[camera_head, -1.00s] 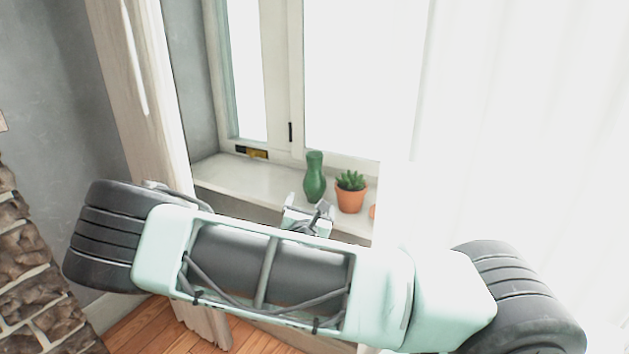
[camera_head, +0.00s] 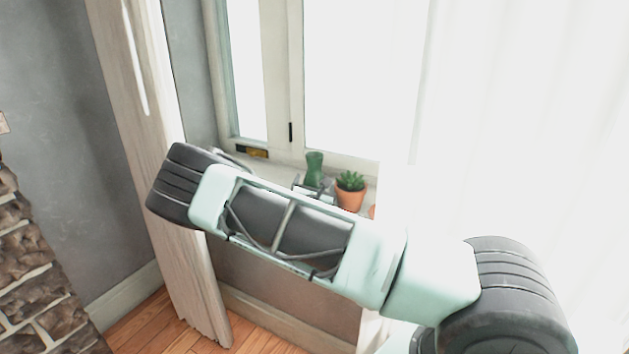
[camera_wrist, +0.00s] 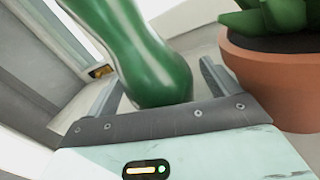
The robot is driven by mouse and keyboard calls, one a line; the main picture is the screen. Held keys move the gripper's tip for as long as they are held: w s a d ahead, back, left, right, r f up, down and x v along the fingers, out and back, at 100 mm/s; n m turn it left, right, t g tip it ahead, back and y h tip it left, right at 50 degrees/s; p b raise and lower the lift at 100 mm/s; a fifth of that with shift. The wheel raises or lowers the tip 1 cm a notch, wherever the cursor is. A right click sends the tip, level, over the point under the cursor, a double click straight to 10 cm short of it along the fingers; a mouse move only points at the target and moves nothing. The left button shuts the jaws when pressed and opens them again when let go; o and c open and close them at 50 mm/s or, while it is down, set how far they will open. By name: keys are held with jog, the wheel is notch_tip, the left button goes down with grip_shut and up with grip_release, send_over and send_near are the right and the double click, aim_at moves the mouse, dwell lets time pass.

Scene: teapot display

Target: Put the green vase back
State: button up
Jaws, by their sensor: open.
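The green vase (camera_head: 314,167) stands on the window sill, its lower part hidden behind my gripper in the head view. In the wrist view the glossy green vase (camera_wrist: 150,60) fills the space ahead of the gripper, its rounded base between the two fingers. My gripper (camera_wrist: 158,82) is open, with one finger on each side of the vase. I cannot tell whether either finger touches it. My gripper also shows in the head view (camera_head: 314,188), just in front of the vase.
A potted succulent in a terracotta pot (camera_head: 350,198) stands close to the right of the vase; the pot (camera_wrist: 275,85) is near the right finger. The window frame (camera_head: 290,80) rises behind the sill (camera_head: 266,170). A white curtain (camera_head: 520,120) hangs at right.

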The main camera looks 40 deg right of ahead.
jog(key=shift+c, duration=0.3)
jog(key=c, duration=1.3)
